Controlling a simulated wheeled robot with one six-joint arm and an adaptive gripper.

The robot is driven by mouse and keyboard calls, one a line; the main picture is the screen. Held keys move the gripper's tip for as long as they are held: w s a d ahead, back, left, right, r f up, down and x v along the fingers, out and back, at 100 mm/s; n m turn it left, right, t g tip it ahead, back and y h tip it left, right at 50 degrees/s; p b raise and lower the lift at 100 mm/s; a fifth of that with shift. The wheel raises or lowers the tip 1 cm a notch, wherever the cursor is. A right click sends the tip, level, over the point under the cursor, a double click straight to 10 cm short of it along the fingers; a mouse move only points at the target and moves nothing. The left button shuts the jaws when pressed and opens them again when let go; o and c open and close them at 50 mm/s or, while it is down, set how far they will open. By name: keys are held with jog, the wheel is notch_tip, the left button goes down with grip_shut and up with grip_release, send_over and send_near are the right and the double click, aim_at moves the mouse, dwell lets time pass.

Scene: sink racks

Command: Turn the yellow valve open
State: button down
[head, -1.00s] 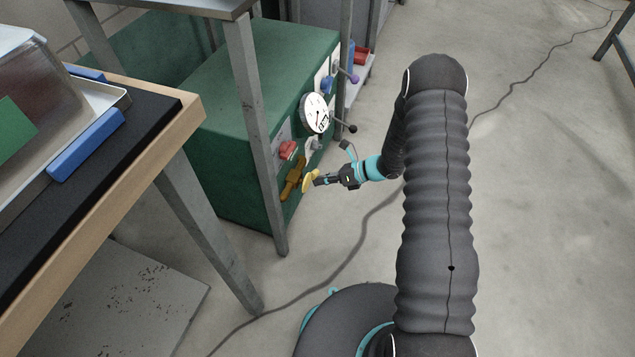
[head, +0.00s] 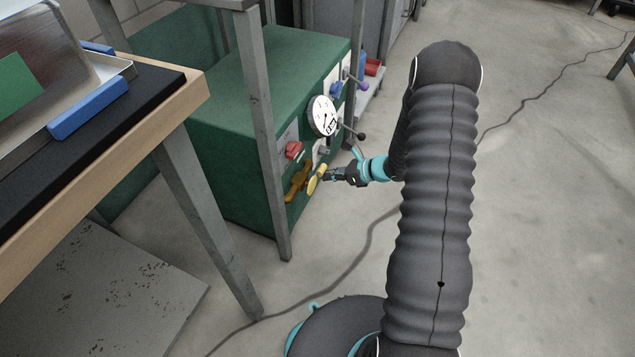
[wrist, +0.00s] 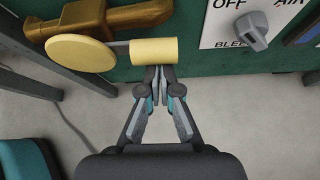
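The yellow valve has a brass-coloured pipe body (head: 297,182) on the front of the green cabinet and a yellow handle (head: 316,180) sticking out from it. In the wrist view the handle shows as a flat round end at left and a yellow cylinder (wrist: 154,51) at right, joined by a grey stem. My gripper (wrist: 159,73) has its two fingers together, tips at the lower edge of the cylinder. No part of the valve shows between the fingers. I cannot tell whether the tips touch it. In the head view my gripper (head: 327,175) is right beside the handle.
The green cabinet (head: 235,100) carries a gauge (head: 322,116), a red knob (head: 293,150) and a grey selector switch (wrist: 252,38). A grey table leg (head: 262,130) stands before it. A wooden-edged bench (head: 150,130) is at left. Open floor lies at right.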

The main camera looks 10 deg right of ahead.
jog(key=shift+r, duration=0.25)
dwell(0.4)
notch_tip(320, 180, down, 4)
jog(key=b, duration=0.4)
jog(key=p+v, duration=0.2)
jog(key=v, duration=0.8)
jog(key=shift+s+d, duration=0.25)
jog(key=shift+s, duration=0.2)
